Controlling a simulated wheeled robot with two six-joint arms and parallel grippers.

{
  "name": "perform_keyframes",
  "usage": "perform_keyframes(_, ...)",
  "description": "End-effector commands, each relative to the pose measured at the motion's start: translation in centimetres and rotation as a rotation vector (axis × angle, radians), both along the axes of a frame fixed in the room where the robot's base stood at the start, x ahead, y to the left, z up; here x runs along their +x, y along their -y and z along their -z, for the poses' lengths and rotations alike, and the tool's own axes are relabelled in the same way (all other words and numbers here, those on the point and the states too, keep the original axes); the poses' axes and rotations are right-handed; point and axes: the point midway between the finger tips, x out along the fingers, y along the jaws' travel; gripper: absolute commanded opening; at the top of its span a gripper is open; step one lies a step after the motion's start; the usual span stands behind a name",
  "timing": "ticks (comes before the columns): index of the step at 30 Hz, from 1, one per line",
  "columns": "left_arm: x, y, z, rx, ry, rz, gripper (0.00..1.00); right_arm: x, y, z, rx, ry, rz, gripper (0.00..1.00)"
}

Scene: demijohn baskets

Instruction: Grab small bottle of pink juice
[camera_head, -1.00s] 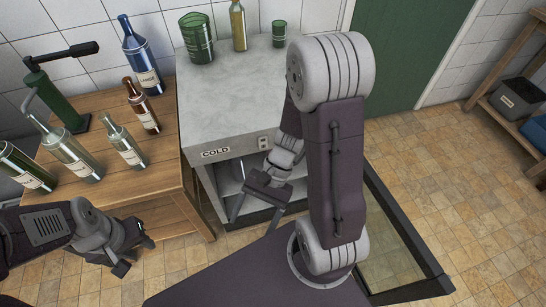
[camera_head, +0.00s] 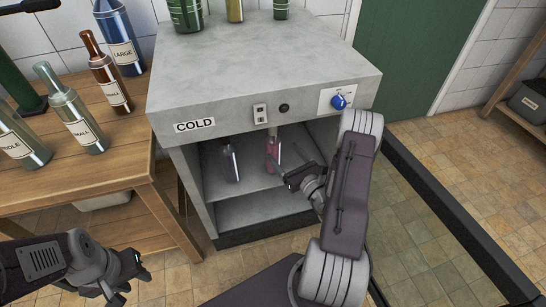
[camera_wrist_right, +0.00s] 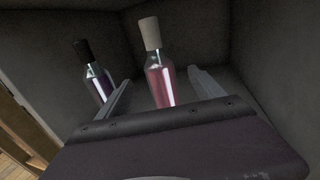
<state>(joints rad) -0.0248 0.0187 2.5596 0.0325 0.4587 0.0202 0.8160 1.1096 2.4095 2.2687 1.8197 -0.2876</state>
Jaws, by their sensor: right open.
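The small bottle of pink juice (camera_head: 272,149) stands on the upper shelf inside the cabinet marked COLD (camera_head: 220,95). In the right wrist view the pink bottle (camera_wrist_right: 160,84) has a pale cap, and its base is hidden behind my gripper. My right gripper (camera_head: 302,162) is open at the cabinet opening. In the wrist view its two fingers (camera_wrist_right: 158,78) appear on either side of the pink bottle, with no visible contact. My left gripper (camera_head: 122,287) hangs low at the left, empty; its finger gap is unclear.
A dark purple bottle (camera_wrist_right: 98,80) with a black cap stands left of the pink one, close to a finger; it also shows in the head view (camera_head: 231,162). The cabinet's side walls and top bound the opening. A wooden table (camera_head: 115,150) with several labelled bottles stands left.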

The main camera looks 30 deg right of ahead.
Motion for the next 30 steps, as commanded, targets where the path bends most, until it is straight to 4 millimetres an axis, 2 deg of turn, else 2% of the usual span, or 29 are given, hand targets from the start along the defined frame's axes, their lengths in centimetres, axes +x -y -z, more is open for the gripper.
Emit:
perform_keyframes(3,0.0,0.0,1.0,0.000,0.000,0.000,0.36,1.9,-0.2,0.2,-0.004,0.004,-0.006,0.78)
perform_keyframes(10,0.0,0.0,1.5,0.000,-0.001,0.000,0.36,3.3,-0.2,0.1,-0.001,0.003,-0.006,0.78)
perform_keyframes(14,0.0,0.0,2.9,0.000,-0.001,0.000,0.36,5.7,-0.3,0.0,-0.004,0.007,-0.009,0.78)
perform_keyframes(18,0.0,0.0,3.3,0.000,-0.001,0.000,0.36,7.6,-0.3,-0.2,-0.001,0.004,-0.007,0.78)
perform_keyframes(25,0.0,0.0,3.2,0.000,-0.001,0.000,0.36,7.9,-0.2,-0.4,0.002,0.000,-0.005,0.78)
perform_keyframes(26,0.0,0.0,3.2,0.000,-0.001,0.000,0.36,7.9,-0.2,-0.4,0.002,0.000,-0.005,0.75)
perform_keyframes(30,0.0,0.0,3.2,0.000,-0.001,0.000,0.36,7.9,-0.2,-0.3,0.002,0.000,-0.005,0.36)
